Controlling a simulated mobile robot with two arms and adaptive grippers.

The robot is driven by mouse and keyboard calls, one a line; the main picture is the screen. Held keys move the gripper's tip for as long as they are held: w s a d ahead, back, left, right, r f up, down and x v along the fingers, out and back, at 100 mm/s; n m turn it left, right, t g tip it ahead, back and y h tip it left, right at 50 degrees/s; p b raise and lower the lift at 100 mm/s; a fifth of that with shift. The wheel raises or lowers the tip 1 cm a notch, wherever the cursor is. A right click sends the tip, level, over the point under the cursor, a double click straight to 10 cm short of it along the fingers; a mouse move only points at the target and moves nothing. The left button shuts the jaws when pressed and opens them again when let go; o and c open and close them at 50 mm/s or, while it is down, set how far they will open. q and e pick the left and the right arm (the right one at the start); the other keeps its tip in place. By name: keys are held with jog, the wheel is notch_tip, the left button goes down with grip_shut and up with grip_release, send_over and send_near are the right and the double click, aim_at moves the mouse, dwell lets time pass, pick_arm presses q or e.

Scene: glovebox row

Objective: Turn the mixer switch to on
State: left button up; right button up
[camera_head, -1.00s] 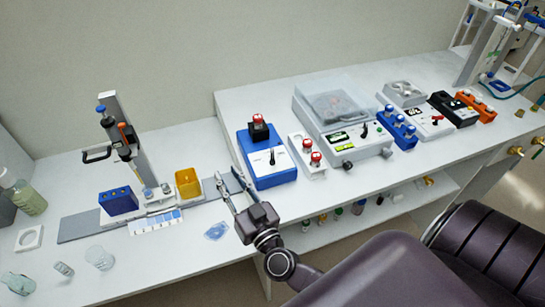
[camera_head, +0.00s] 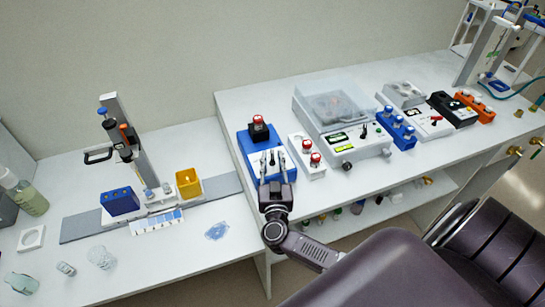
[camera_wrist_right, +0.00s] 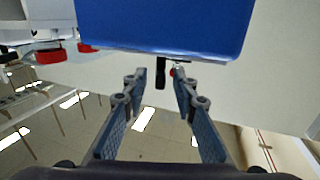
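The mixer (camera_head: 253,150) is a blue box with a white front panel and a black top holding a red-capped vial. Its switch (camera_head: 271,157) is a small black lever on the panel. My right gripper (camera_head: 272,163) is open, and its fingers reach over the front of the mixer with one on each side of the switch. In the right wrist view the black switch (camera_wrist_right: 161,76) shows beyond and between the open fingertips, below the blue mixer body (camera_wrist_right: 165,25); no contact is visible. My left gripper is out of view.
A white rack with red-capped vials (camera_head: 306,157) stands close to the right of the mixer. A centrifuge with a clear lid (camera_head: 332,105) is further right. A pipette stand (camera_head: 113,110) and a yellow box (camera_head: 188,182) are on the lower bench at left.

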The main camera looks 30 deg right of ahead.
jog(key=shift+w+d, duration=0.1)
jog(key=shift+w, duration=0.15)
grip_shut()
